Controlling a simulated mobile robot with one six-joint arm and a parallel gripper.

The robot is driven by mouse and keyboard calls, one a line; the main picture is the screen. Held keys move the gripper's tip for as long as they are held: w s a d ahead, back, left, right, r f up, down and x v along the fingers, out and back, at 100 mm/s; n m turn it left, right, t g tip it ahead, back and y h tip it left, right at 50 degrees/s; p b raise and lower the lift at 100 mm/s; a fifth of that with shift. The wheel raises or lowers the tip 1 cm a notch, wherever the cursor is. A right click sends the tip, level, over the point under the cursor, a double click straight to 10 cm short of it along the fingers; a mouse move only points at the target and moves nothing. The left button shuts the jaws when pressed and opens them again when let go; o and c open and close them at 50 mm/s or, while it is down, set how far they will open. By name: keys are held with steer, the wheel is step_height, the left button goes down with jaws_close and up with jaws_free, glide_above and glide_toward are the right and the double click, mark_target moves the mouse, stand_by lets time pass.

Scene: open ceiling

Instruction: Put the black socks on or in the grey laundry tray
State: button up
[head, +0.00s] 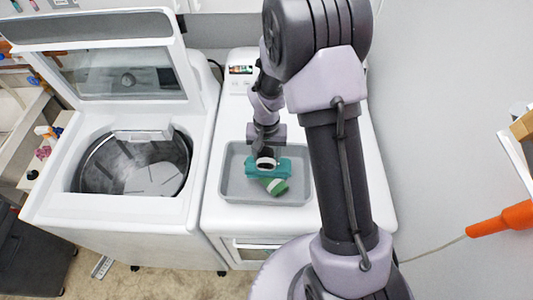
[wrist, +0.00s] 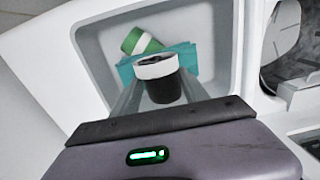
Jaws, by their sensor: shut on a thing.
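The black socks, rolled up with a white band, show in the wrist view (wrist: 164,90) between the two fingers of my gripper (wrist: 160,82). In the head view the socks (head: 266,162) appear small, just below my gripper (head: 265,152). My gripper is shut on them and holds them over the grey laundry tray (head: 231,188), which sits on the white machine. The tray also shows in the wrist view (wrist: 100,62). I cannot tell whether the socks touch the things in the tray.
A teal cloth (head: 290,166) and a green roll with a white stripe (head: 275,186) lie in the tray, partly below the socks. An open top-loading washer (head: 110,215) stands at left. A orange object (head: 503,219) is at the far right.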

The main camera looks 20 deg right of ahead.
mark_target(267, 153)
steer(key=shift+w+f, duration=0.1)
steer(key=shift+f, duration=0.15)
steer(key=shift+f+b, duration=0.25)
steer(key=shift+b, duration=0.1)
steer(key=o, duration=1.4)
steer(key=shift+r, duration=0.15)
step_height(267, 153, up, 12)
steer(key=shift+r+p, duration=0.15)
steer(key=shift+p, duration=0.5)
